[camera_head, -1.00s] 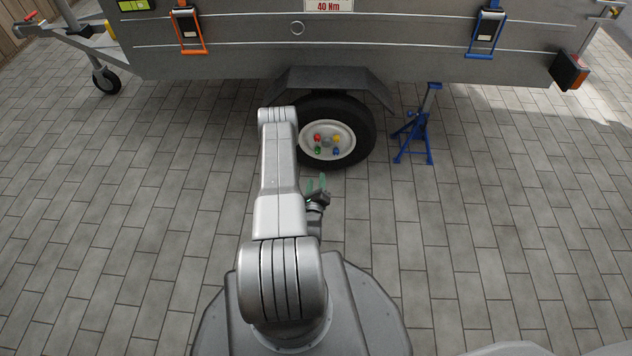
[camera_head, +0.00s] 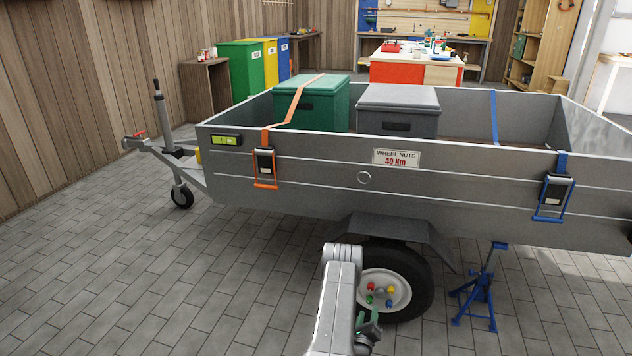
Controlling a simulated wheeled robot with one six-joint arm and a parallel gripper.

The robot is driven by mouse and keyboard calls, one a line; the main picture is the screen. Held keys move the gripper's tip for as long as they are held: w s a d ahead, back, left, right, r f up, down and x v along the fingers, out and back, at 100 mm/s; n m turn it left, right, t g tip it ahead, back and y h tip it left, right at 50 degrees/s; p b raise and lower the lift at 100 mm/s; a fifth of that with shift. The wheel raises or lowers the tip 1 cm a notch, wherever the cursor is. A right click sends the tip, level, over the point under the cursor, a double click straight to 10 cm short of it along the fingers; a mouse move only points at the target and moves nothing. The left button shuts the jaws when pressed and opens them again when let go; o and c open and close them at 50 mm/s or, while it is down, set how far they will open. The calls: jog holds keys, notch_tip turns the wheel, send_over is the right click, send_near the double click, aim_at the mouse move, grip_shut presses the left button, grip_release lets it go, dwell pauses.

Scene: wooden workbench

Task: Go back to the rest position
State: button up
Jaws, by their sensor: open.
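My arm (camera_head: 342,285) rises from the bottom edge, folded in front of the trailer wheel. My gripper (camera_head: 369,322) hangs low beside the arm, just in front of the lower part of the wheel (camera_head: 418,283) in this view. Its greenish fingers are small and partly lost against the wheel. It is open, and I see nothing held in it. The wheel's white rim carries red, yellow, green and blue nuts.
The grey trailer (camera_head: 310,185) fills the middle, with a green box (camera_head: 322,108) and a grey box (camera_head: 398,112) inside. A blue jack stand (camera_head: 478,292) stands right of the wheel. The paving (camera_head: 190,285) at the left is clear.

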aim_at(371, 302)
jog(key=b+x, duration=0.1)
jog(key=x, duration=0.4)
jog(key=shift+w+f, duration=0.1)
